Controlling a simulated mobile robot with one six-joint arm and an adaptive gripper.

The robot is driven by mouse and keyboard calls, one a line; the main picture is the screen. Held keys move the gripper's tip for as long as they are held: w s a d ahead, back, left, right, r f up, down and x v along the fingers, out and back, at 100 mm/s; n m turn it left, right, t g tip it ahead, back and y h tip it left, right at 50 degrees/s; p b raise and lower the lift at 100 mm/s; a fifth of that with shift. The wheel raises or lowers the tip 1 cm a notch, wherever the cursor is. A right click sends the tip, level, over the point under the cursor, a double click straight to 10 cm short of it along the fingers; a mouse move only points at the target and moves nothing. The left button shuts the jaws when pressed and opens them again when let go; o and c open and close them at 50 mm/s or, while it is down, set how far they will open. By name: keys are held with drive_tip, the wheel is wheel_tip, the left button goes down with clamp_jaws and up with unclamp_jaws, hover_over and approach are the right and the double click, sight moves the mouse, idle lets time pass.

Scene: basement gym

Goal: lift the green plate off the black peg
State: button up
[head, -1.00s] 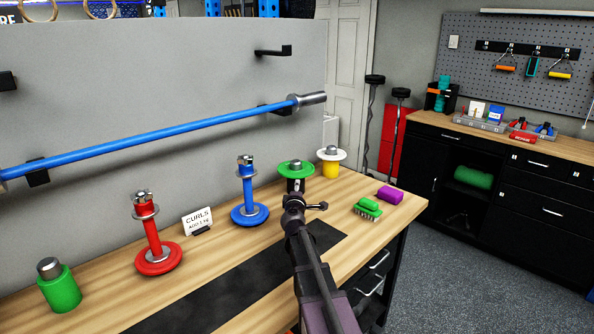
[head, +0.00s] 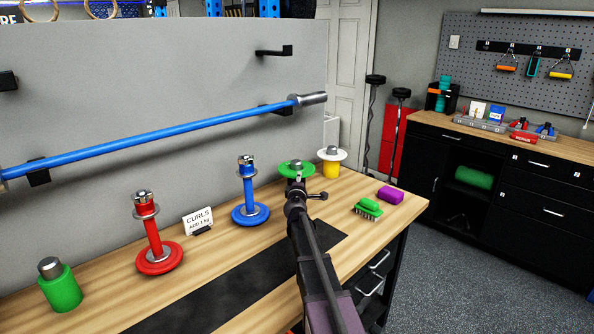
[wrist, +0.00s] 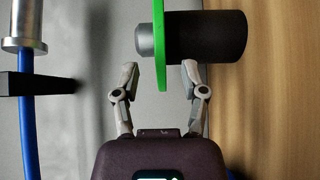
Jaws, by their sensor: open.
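The green plate (head: 285,168) sits on top of the black peg in the head view, with a grey metal tip (head: 297,162) above it. My arm hides most of the peg there. The wrist view is turned sideways and shows the plate (wrist: 159,20) edge-on, with the black peg (wrist: 222,38) to its right and the metal tip (wrist: 144,42) to its left. My gripper (wrist: 164,72) is open. One finger is on each side of the plate's edge, and I see a gap between each finger and the plate.
A white disc (head: 341,155) on a yellow stand is just behind to the right. A blue weighted post (head: 248,190) stands to the left. A blue barbell (head: 170,136) hangs on the wall behind.

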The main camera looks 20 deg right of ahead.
drive_tip(key=shift+x, duration=2.35)
clamp_jaws()
